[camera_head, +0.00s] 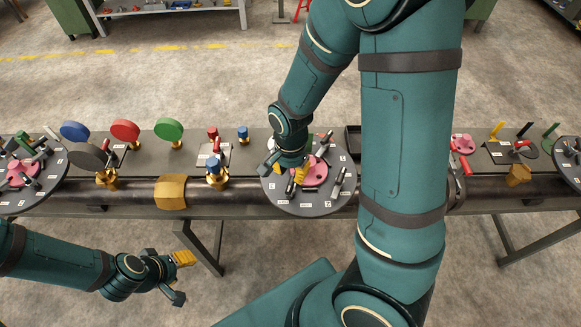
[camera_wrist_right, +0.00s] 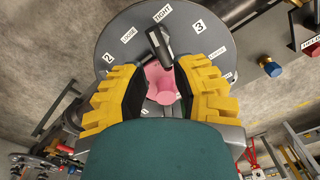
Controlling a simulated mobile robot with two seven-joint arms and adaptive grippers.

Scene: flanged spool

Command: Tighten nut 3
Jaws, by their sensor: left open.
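A round grey flange disc (camera_head: 307,205) with a pink hub (camera_head: 316,173) and several dark levers sits on the bench pipe, under my right gripper (camera_head: 293,175). In the right wrist view, the disc (camera_wrist_right: 118,40) carries labels 2, LOOSE, TIGHT and 3. A dark lever (camera_wrist_right: 158,45) points up toward TIGHT, left of label 3 (camera_wrist_right: 199,26). The yellow fingers of my right gripper (camera_wrist_right: 158,68) are apart, with the pink hub (camera_wrist_right: 161,84) showing between them. The lever is at the fingertips; I cannot tell if they touch it. My left gripper (camera_head: 182,277) is open and empty, in front of the bench.
On the bench stand blue, red and green round discs (camera_head: 168,130), blue and red knobs (camera_head: 214,170), and a brass block (camera_head: 171,192). Other pink-hubbed discs sit at the far left (camera_head: 35,195) and right. My right arm hides part of the bench.

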